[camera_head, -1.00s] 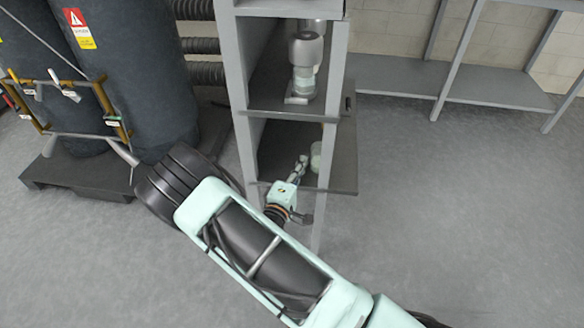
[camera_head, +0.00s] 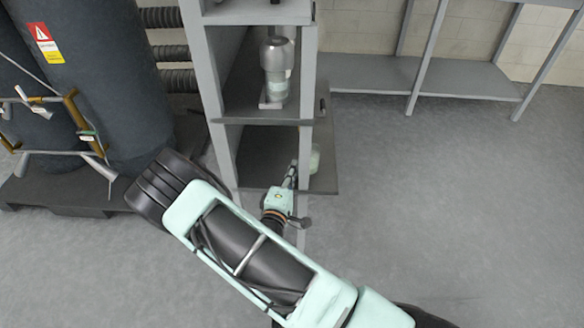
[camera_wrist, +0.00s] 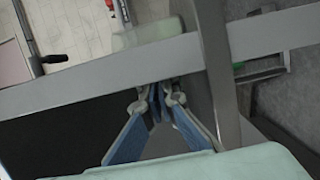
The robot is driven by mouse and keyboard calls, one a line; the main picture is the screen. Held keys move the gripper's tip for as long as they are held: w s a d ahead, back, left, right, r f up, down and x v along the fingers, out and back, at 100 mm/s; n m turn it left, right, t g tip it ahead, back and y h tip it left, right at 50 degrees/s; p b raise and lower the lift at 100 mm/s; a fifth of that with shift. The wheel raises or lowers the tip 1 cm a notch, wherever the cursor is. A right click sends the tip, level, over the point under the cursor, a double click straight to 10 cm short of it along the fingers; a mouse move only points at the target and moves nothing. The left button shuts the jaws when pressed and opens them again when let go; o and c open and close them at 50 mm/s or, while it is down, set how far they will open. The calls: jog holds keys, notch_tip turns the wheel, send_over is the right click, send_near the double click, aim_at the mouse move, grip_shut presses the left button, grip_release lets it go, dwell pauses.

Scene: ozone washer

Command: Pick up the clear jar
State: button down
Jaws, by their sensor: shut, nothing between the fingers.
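The clear jar (camera_head: 314,161) is a small pale green, see-through vessel on the lower shelf board (camera_head: 322,183), partly hidden by the rack's grey front post. A pale translucent shape beyond a grey bar in the wrist view, likely the jar (camera_wrist: 147,34), is partly cut off by that bar. My gripper (camera_head: 291,172) is at the lower shelf opening, just left of the post and apart from the jar. In the wrist view my gripper (camera_wrist: 157,97) has its blue-padded fingers together at the tips, with nothing between them, near the bar.
The grey front post (camera_head: 306,150) stands between my gripper and the jar. A metal-capped device (camera_head: 277,70) stands on the shelf above. Dark tanks (camera_head: 95,80) stand at left. Open floor (camera_head: 430,200) lies to the right, with a low grey shelf unit (camera_head: 420,82) behind.

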jog(key=a+b, duration=0.1)
jog(key=a, duration=0.3)
jog(key=shift+w+a+f, duration=0.1)
jog(key=shift+a, duration=0.2)
jog(key=p+v, duration=0.2)
jog(key=v, duration=0.8)
jog(key=shift+d, duration=0.3)
